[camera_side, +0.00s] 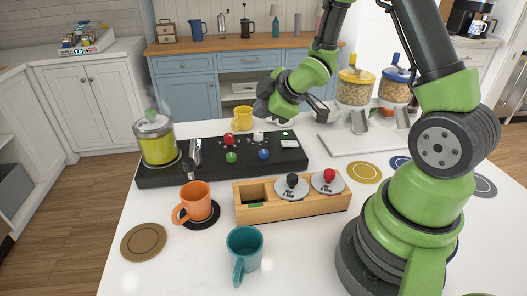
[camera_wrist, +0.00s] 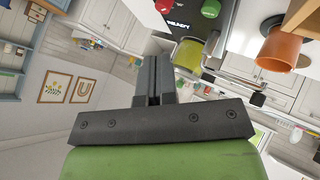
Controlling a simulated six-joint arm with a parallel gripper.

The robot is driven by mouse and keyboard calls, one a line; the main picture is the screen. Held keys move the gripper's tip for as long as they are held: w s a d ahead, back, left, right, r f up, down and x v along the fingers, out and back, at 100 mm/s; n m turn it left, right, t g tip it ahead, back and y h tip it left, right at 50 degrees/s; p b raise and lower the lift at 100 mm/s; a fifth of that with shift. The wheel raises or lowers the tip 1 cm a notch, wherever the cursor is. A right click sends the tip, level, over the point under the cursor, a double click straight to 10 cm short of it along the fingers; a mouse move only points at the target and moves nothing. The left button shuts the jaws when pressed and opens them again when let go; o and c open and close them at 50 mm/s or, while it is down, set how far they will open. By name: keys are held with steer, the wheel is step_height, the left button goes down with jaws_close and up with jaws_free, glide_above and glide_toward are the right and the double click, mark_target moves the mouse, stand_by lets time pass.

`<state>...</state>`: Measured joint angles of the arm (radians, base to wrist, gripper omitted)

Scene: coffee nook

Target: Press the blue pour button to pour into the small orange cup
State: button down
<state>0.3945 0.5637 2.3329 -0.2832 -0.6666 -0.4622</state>
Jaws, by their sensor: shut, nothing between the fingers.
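The blue button (camera_side: 263,154) is a round knob on the front right of a long black panel (camera_side: 180,177) in the side view. The small orange cup (camera_side: 195,200) stands upright on a black coaster (camera_side: 215,212) in front of the panel, near the metal spout (camera_side: 195,152). The orange cup also shows in the wrist view (camera_wrist: 283,50). My gripper (camera_side: 326,114) is above and behind the panel's right end, apart from the buttons. In the wrist view my gripper's fingers (camera_wrist: 153,62) are together and hold nothing. I cannot make out the blue button in the wrist view.
Red (camera_side: 228,139), green (camera_side: 231,157) and white (camera_side: 258,137) buttons surround the blue one. A lidded yellow-green tank (camera_side: 158,145) is at left. A wooden box (camera_side: 292,210) and a teal cup (camera_side: 244,250) stand in front. A yellow cup (camera_side: 242,118) stands behind.

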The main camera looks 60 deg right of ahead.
mark_target(263, 153)
steer(key=shift+f, duration=3.85)
steer(key=shift+f, duration=0.4)
steer(key=shift+f, duration=0.8)
steer(key=shift+r, duration=1.25)
steer(key=shift+r, duration=2.5)
